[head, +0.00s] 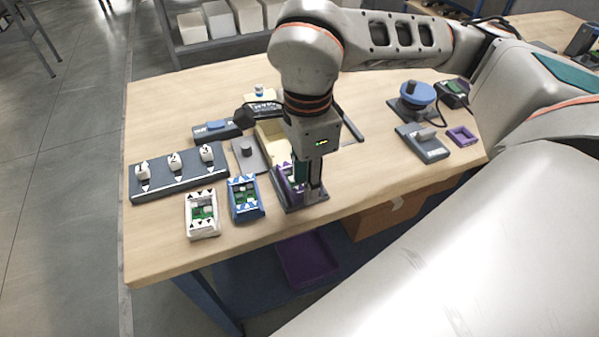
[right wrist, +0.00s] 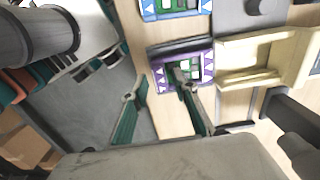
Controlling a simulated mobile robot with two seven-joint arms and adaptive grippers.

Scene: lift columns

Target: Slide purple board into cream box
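The purple board (head: 283,178) has white triangles and a green patch and lies on a dark base at the table's front edge. My right gripper (head: 306,192) points down in front of it and hides much of it. In the right wrist view the purple board (right wrist: 205,66) lies beyond the right gripper (right wrist: 155,82). Its fingers are apart with nothing seen between them; one fingertip overlaps the board, and I cannot tell whether it touches. The cream box (head: 268,132) stands just behind the board, partly hidden by my arm; it also shows in the right wrist view (right wrist: 250,75). My left gripper is not in view.
A white board (head: 202,213) and a blue board (head: 246,199) lie left of the purple one. Behind them is a grey block with numbered switches (head: 178,172). A blue-knobbed device (head: 417,95) and a small purple tray (head: 462,136) stand right. The table's front right is clear.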

